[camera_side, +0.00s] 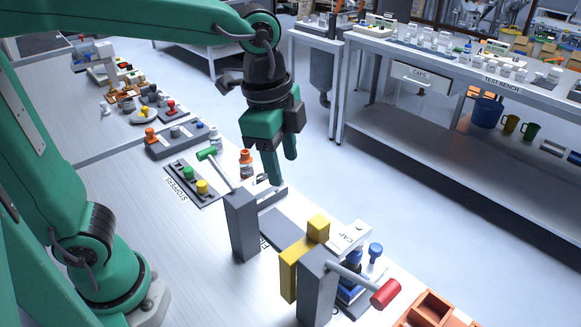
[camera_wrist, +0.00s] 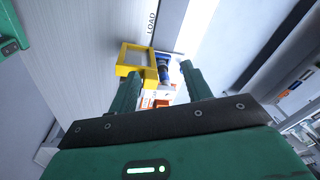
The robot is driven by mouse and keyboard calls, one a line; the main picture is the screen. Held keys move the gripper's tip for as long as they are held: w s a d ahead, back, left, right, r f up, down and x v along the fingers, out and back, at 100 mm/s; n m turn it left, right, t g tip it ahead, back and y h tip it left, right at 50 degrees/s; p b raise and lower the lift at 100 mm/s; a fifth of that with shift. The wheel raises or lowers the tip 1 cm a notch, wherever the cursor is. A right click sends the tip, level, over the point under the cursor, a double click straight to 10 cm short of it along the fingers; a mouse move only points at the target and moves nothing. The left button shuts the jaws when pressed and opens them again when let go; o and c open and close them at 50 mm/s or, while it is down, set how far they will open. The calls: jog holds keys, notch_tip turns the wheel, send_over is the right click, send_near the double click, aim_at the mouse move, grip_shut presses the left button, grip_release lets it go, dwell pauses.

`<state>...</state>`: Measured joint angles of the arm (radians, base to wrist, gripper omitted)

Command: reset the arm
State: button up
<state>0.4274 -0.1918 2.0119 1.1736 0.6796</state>
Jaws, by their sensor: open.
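My gripper (camera_side: 283,170) hangs from my green arm with its fingers pointing down, above the workbench near its far edge. The fingers are apart and nothing shows between them. In the wrist view my gripper (camera_wrist: 159,69) also shows two separated green fingers. Beyond them lie a yellow frame (camera_wrist: 124,70) and a blue part (camera_wrist: 164,72), partly hidden by the fingers. In the side view a grey post with a green-handled lever (camera_side: 242,225) stands just in front of my gripper.
A second grey post (camera_side: 316,290) carries a red-handled lever (camera_side: 385,293), beside a yellow bracket (camera_side: 290,272). A stopper rack (camera_side: 196,184) and an orange-topped bottle (camera_side: 246,163) stand left of my gripper. An orange divided tray (camera_side: 432,310) lies lower right. A test bench (camera_side: 450,68) stands across the aisle.

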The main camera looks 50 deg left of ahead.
jog(key=s+a+f+n+t, duration=0.1)
jog(key=s+a+n+t, duration=0.1)
jog(key=a+n, duration=0.4)
jog(key=s+a+f+n+t, duration=0.1)
jog(key=s+a+n+t, duration=0.1)
jog(key=s+a+n, duration=0.3)
jog(key=a+n, duration=0.1)
jog(key=a, duration=0.1)
jog(key=shift+s+a+f+n+y, duration=0.3)
jog(key=shift+a+y, duration=0.05)
jog(key=shift+y, duration=0.05)
